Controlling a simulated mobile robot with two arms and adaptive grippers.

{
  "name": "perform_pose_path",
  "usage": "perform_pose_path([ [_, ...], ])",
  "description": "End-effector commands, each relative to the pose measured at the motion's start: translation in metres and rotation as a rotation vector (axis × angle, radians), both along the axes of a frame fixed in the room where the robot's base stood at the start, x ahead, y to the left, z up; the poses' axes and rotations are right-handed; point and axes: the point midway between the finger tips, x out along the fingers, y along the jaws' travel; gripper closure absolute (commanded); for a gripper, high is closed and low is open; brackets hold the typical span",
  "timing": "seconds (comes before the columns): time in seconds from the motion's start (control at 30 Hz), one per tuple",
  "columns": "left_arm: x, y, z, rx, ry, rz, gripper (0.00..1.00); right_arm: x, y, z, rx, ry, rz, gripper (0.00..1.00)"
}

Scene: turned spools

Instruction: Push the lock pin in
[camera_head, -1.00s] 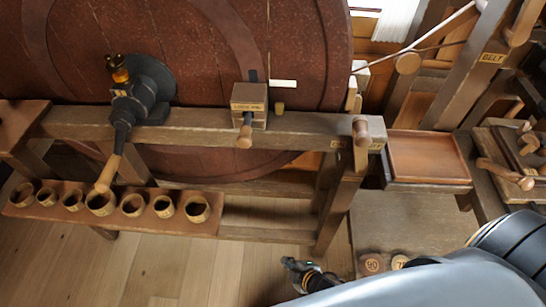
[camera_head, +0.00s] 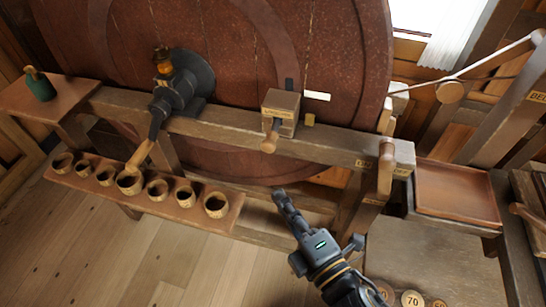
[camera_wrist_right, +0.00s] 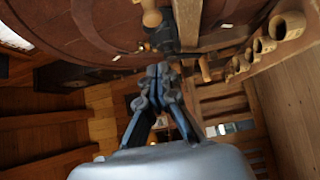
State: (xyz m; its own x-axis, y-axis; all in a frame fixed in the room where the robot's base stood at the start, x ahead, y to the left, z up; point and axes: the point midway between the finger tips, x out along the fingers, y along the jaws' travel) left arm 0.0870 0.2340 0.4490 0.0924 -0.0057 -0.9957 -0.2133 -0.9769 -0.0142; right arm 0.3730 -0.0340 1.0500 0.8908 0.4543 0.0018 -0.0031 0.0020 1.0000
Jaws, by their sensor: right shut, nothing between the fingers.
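The lock pin's wooden knob (camera_head: 269,141) sticks out from the front of a small labelled wooden block (camera_head: 281,108) in the head view. The block is fixed to the beam in front of the big red-brown wheel. My right gripper (camera_head: 284,197) is shut and empty, below and slightly right of the knob, apart from it. Its closed fingers (camera_wrist_right: 158,72) point away from the wrist in the right wrist view. I cannot tell for sure which knob in that view is the pin. My left gripper is not in view.
A dark tap-like fitting (camera_head: 183,82) with a wooden handle sits left of the block. Several wooden cups stand on a low shelf (camera_head: 100,184). An upright wooden handle (camera_head: 386,170) and an empty tray (camera_head: 455,192) are to the right. A green bottle (camera_head: 40,86) stands far left.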

Motion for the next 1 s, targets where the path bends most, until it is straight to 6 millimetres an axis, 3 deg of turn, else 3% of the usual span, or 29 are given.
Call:
perform_pose_path([
  [0.33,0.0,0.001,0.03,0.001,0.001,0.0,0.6,0.066,0.034,0.004,0.001,0.0,-0.001,1.0],
  [0.5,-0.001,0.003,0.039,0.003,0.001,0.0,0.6,0.089,0.023,0.002,0.0,0.002,0.0,1.0],
  [0.7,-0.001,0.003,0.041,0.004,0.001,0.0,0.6,0.099,0.019,0.0,0.001,0.003,0.0,1.0],
  [1.0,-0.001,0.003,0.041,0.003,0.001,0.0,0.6,0.1,0.019,-0.001,0.002,0.003,0.0,1.0],
])
